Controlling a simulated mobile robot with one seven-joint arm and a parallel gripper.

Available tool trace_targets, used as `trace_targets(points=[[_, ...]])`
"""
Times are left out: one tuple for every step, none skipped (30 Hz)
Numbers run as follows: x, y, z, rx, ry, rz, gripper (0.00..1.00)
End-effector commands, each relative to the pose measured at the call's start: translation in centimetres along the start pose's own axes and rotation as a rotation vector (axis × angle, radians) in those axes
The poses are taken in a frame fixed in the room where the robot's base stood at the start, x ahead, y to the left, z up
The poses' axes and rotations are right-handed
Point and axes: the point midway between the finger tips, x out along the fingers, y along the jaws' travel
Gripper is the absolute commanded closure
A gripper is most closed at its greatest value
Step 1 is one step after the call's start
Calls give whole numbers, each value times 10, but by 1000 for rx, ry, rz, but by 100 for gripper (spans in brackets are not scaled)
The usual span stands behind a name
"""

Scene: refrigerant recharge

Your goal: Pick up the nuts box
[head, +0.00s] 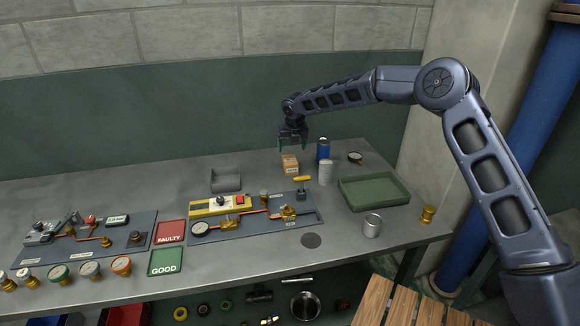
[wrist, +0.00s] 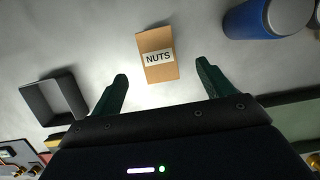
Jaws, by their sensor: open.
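The nuts box is a small tan cardboard box (head: 290,165) on the bench, in front of the wall and left of a blue can. In the wrist view the box (wrist: 161,68) carries a white label reading NUTS and lies just beyond my fingertips, between their lines. My gripper (head: 293,143) hangs above the box in the head view. Its two green fingers (wrist: 163,72) are spread wide with nothing between them in the wrist view. The gap in height between fingers and box is hard to judge.
A blue can (head: 323,151) and a white cup (head: 325,173) stand close right of the box. A grey holder (head: 225,180) is to the left, a green tray (head: 375,192) to the right. A gauge board (head: 250,215) lies in front. Bare bench lies behind the holder.

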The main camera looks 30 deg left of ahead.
Motion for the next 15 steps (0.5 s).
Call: trace_targets(points=[[4,0,0,-1,1,0,20],[6,0,0,-1,1,0,20],[11,0,0,0,2,0,20],[14,0,-1,0,2,-1,20],[18,0,-1,1,3,-1,20],[24,0,-1,1,2,-1,20],[28,0,-1,1,2,0,20],[33,0,-1,2,2,0,20],[39,-1,-1,2,3,-1,20],[43,-1,-1,2,3,-1,20],[46,0,-1,2,2,-1,20],[50,0,-1,2,2,-1,20],[52,0,-1,2,1,-1,20],[54,0,-1,2,1,-1,20],[55,0,-1,2,1,-1,20]])
